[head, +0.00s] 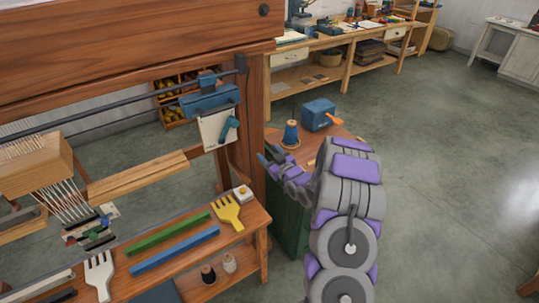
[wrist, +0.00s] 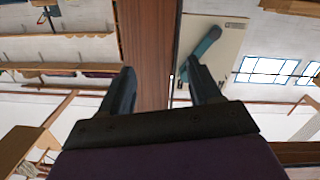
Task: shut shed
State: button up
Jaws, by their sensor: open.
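The wooden loom (head: 100,60) fills the left of the head view. A pale plate (head: 212,131) hangs under a blue housing (head: 208,99) near its right post (head: 252,105). A teal lever (head: 228,130) sits on the plate, tilted. In the wrist view, the lever (wrist: 203,47) and plate (wrist: 235,38) show just beyond the right finger. My gripper (head: 268,157) is right of the post and apart from the lever. In the wrist view, my gripper (wrist: 160,75) is open and empty, with the brown post (wrist: 148,45) showing between its fingers.
A bench below the loom holds a yellow comb (head: 228,212), a white comb (head: 100,276), a green bar (head: 168,233) and a blue bar (head: 175,249).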

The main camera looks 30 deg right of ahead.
jog(key=shift+a, duration=0.1)
dwell(0.3)
jog(key=s+d+p, duration=0.1)
jog(key=s+p, duration=0.2)
jog(key=s, duration=1.4)
jog(key=shift+s+r, duration=0.15)
jog(key=shift+r, duration=0.3)
jog(key=shift+d, duration=0.1)
